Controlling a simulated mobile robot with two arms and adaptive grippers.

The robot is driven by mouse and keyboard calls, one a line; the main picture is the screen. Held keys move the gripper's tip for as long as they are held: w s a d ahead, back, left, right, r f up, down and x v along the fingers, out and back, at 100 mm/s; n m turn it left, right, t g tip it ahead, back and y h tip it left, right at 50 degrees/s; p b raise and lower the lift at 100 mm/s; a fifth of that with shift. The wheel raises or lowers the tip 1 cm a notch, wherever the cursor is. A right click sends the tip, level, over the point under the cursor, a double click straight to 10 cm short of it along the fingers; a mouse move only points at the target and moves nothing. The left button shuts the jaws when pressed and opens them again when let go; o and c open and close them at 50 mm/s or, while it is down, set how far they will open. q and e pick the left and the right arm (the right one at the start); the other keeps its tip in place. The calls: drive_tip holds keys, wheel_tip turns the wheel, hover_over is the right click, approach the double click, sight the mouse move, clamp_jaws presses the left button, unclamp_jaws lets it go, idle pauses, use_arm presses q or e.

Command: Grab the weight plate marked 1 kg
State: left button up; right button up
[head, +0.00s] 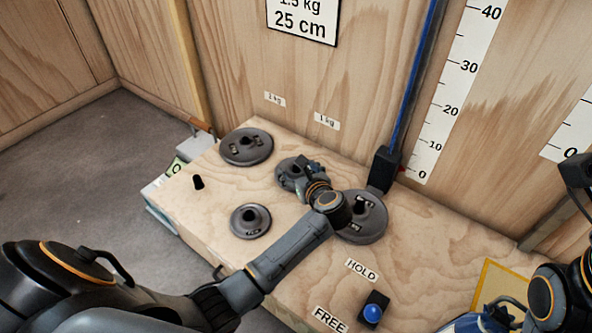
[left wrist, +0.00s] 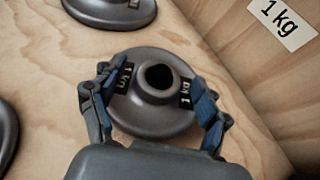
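A grey round weight plate with a raised hollow hub (left wrist: 150,118) lies flat on the wooden top, and its small labels read 1 kg in the left wrist view. The same plate shows in the head view (head: 287,178), partly hidden by my left gripper (head: 303,170). In the left wrist view the left gripper (left wrist: 158,82) has its two blue-padded fingers spread over the plate, one on each side of the hub. Small gaps seem to remain between fingertips and hub. My right gripper (head: 488,318) is only partly visible at the bottom right edge.
Other plates lie nearby: one at back left (head: 246,147), a smaller one in front (head: 250,221), and one at right (head: 363,222). A dark peg (head: 198,182) stands left.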

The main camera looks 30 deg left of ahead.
use_arm(q)
drive_tip(key=shift+s+d+r, duration=0.1)
drive_tip(key=shift+c, duration=0.9)
clamp_jaws()
drive_tip(key=shift+r, duration=0.1)
drive_tip(key=shift+r, duration=0.15)
